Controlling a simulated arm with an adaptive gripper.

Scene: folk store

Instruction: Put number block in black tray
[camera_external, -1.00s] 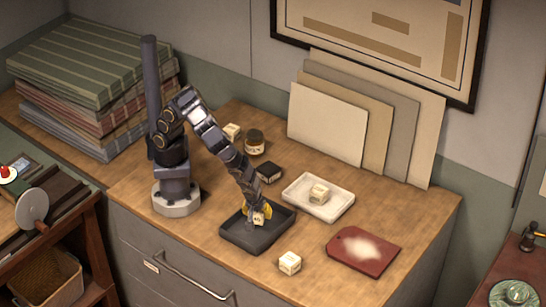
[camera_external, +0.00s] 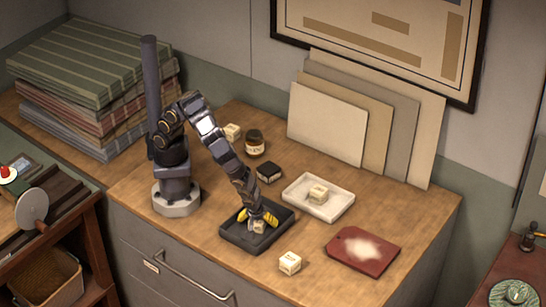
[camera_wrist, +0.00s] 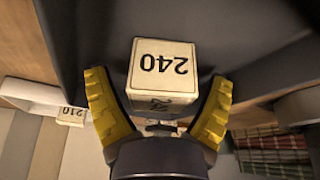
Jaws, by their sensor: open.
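A cream number block marked 240 (camera_wrist: 162,72) sits in the black tray (camera_external: 236,236); it also shows in the external view (camera_external: 257,226), partly covered by my gripper. My gripper (camera_external: 261,219) is low over the tray with its yellow fingers spread. In the wrist view my gripper (camera_wrist: 160,105) has one finger on each side of the block, with gaps between the fingers and its sides. The dark tray floor (camera_wrist: 90,30) fills much of the wrist view.
A white tray (camera_external: 335,208) holds another block (camera_external: 318,194), marked 210 in the wrist view. A loose block (camera_external: 290,263) lies right of the black tray. A red board (camera_external: 362,250), a black box (camera_external: 268,173), a jar (camera_external: 255,143) and a cream block (camera_external: 232,132) are nearby.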

